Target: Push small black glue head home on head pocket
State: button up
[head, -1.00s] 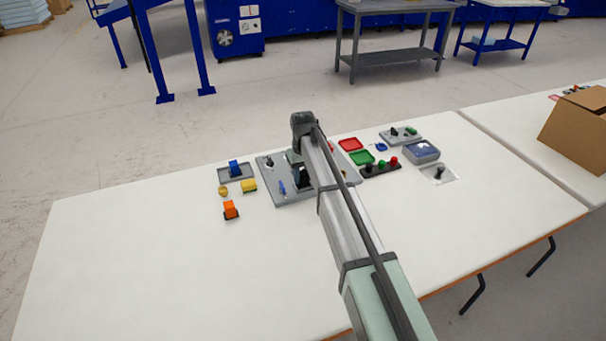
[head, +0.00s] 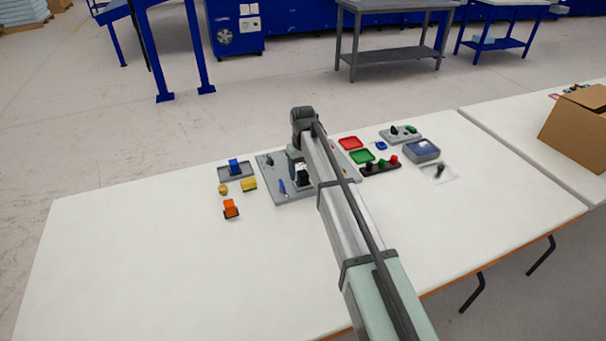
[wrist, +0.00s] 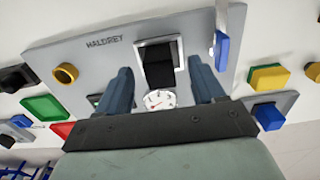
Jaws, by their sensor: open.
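A black block (wrist: 160,72), which looks like the small black glue head, sits in a silver-framed pocket (wrist: 181,55) on the grey HALDREY panel (wrist: 80,52). How deep it sits I cannot tell. My gripper (wrist: 163,80) is open above the panel, one blue-grey finger on each side of the block. Its fingers appear apart from the block, with nothing held. In the head view, the panel (head: 270,178) shows left of my arm, which hides part of it; a black part (head: 302,177) shows beside the arm.
A round white gauge (wrist: 159,100), a brass ring (wrist: 66,73) and a blue-handled lever (wrist: 221,50) are on the panel around the pocket. A yellow block (head: 249,185) and an orange block (head: 231,208) lie left of it. The front left of the table (head: 150,270) is clear.

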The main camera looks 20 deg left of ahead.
aim_at(303, 173)
notch_tip(303, 173, up, 12)
dwell(0.4)
